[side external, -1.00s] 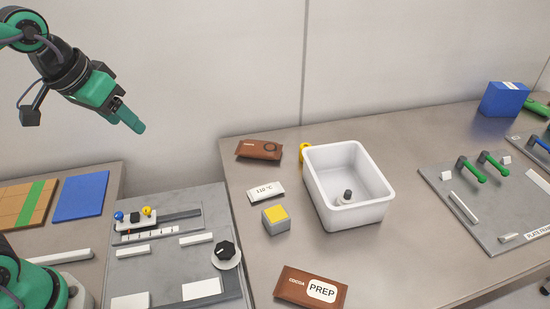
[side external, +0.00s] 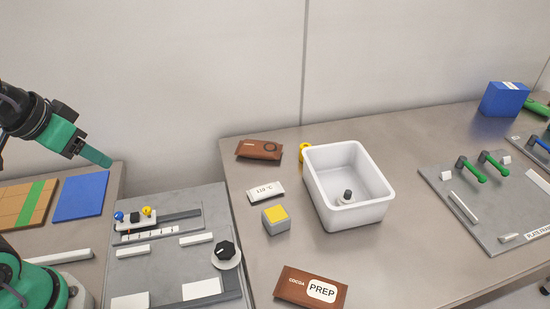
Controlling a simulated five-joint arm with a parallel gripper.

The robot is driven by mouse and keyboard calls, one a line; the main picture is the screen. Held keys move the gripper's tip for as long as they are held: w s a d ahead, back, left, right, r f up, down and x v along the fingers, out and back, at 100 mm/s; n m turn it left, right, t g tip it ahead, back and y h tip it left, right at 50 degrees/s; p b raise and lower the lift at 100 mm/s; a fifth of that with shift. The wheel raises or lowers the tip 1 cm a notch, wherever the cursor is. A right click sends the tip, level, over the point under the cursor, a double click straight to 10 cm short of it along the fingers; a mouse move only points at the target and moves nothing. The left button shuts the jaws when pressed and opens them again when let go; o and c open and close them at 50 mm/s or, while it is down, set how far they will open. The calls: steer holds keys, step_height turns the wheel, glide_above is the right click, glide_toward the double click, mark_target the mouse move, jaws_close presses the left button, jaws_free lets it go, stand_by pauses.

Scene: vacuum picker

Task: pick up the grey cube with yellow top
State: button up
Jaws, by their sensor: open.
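The grey cube with yellow top (side external: 276,221) sits upright on the grey-brown table, left of the white bin and in front of the small "110 °C" label block. My gripper (side external: 96,156) is at the left, up in the air, well to the left of the cube and apart from it. It is open and holds nothing that I can see. One green finger shows clearly, pointing right and slightly down; the other is hard to make out.
A white bin (side external: 348,186) with a small dark-capped item inside stands right of the cube. The label block (side external: 266,192), a brown cocoa packet (side external: 259,149) and a PREP packet (side external: 311,288) lie around it. A grey panel (side external: 130,272) with a black knob (side external: 225,250) is at left.

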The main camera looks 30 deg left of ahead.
steer(key=o, duration=0.4)
steer(key=shift+c, duration=0.2)
steer(key=m+g, duration=0.6)
steer(key=m, duration=0.1)
glide_above(275, 213)
steer(key=f, duration=1.4)
steer(key=shift+a, duration=0.3)
steer(key=shift+d+f, duration=0.25)
steer(key=shift+d, duration=0.05)
